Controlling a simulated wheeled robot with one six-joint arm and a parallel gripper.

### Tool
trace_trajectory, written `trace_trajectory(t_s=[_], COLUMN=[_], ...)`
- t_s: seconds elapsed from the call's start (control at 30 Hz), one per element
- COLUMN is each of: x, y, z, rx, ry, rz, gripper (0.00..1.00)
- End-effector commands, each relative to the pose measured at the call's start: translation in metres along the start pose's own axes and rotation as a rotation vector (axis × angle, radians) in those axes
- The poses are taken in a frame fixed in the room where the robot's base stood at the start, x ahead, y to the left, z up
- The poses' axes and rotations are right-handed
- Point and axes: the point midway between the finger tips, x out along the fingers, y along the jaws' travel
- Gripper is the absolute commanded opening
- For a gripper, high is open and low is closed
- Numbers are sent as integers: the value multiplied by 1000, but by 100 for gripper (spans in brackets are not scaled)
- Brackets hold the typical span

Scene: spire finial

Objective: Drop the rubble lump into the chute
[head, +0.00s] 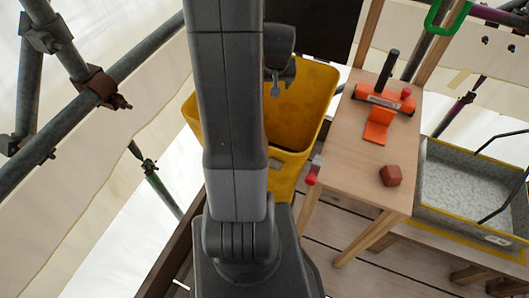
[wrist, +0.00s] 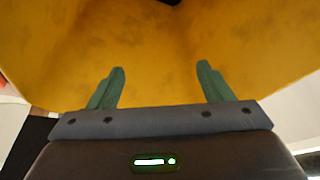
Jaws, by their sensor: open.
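The yellow chute (head: 300,115) stands behind my arm, its wide mouth facing up. My gripper (head: 276,82) is over the chute's mouth, partly hidden by my own arm. In the wrist view my gripper (wrist: 160,72) is open, its two green fingers apart with nothing between them. The chute's yellow wall (wrist: 160,50) fills most of that view, with a dark patch at the top edge. A reddish-brown faceted lump (head: 391,175) lies on the wooden bench, apart from my gripper; I cannot tell whether it is the rubble lump. The chute's bottom is hidden.
The wooden bench (head: 345,170) right of the chute holds an orange tool (head: 383,102) with a dark handle. A red-ended object (head: 312,174) is at the bench's left edge. A grey tub (head: 460,190) of pale material stands at right. Scaffold poles (head: 120,80) cross the left.

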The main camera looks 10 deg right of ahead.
Motion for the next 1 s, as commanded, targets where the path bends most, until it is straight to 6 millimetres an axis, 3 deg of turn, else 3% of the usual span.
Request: trace_trajectory(t_s=[0.6, 0.8, 1.0], x=[-104, -124, -130], y=[0, 0, 0], z=[-1, 0, 0], rx=[0, 0, 0], ry=[5, 2, 1], rz=[1, 1, 1], gripper=[73, 73, 73])
